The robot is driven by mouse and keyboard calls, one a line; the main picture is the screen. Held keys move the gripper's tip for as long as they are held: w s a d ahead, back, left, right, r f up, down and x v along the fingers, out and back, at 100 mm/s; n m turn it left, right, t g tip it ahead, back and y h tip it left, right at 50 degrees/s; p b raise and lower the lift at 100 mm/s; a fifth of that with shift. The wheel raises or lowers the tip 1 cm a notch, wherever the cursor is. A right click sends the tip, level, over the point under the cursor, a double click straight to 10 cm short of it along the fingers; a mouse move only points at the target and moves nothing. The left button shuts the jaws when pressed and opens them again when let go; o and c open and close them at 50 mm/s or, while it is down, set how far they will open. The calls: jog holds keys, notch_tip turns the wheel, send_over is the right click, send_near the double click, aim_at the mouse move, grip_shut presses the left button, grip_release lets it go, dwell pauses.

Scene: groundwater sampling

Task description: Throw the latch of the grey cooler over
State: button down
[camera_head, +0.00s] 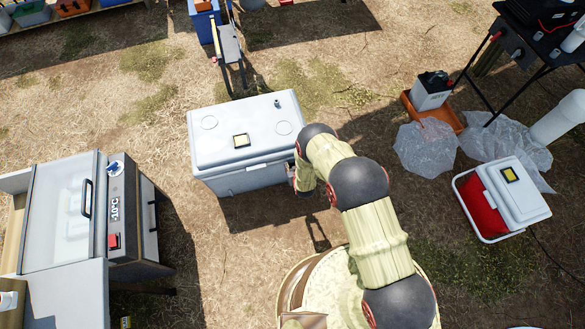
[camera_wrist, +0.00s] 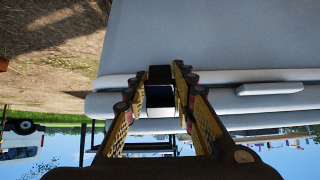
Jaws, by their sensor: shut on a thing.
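The grey cooler (camera_head: 262,133) stands on the ground in the middle of the head view, its pale lid down. Its lid and wall (camera_wrist: 245,45) fill the upper right of the wrist view. My gripper (camera_head: 293,175) is at the cooler's front right corner, mostly hidden behind my arm in the head view. In the wrist view, my gripper's fingers (camera_wrist: 162,76) are closed on either side of the latch (camera_wrist: 159,97), a small dark and pale piece at the lid seam. How far the latch is turned I cannot tell.
A red and white cooler (camera_head: 525,195) stands to the right, near clear plastic bags (camera_head: 426,147) and an orange tray (camera_head: 409,105). A chest freezer (camera_head: 62,205) is at the left. A blue bin (camera_head: 203,25) stands behind. Bare ground lies in front of the grey cooler.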

jog(key=shift+w+a+r+g+h+b, duration=0.1)
jog(key=shift+w+r+g+h+b, duration=0.25)
jog(key=shift+g, duration=0.45)
jog(key=shift+w+a+r+g+h+b, duration=0.15)
jog(key=shift+w+r+g, duration=0.2)
jog(key=shift+g, duration=0.45)
jog(key=c, duration=1.5)
grip_release()
jog(key=shift+w, duration=0.1)
jog(key=shift+o, duration=0.2)
jog(key=v, duration=1.2)
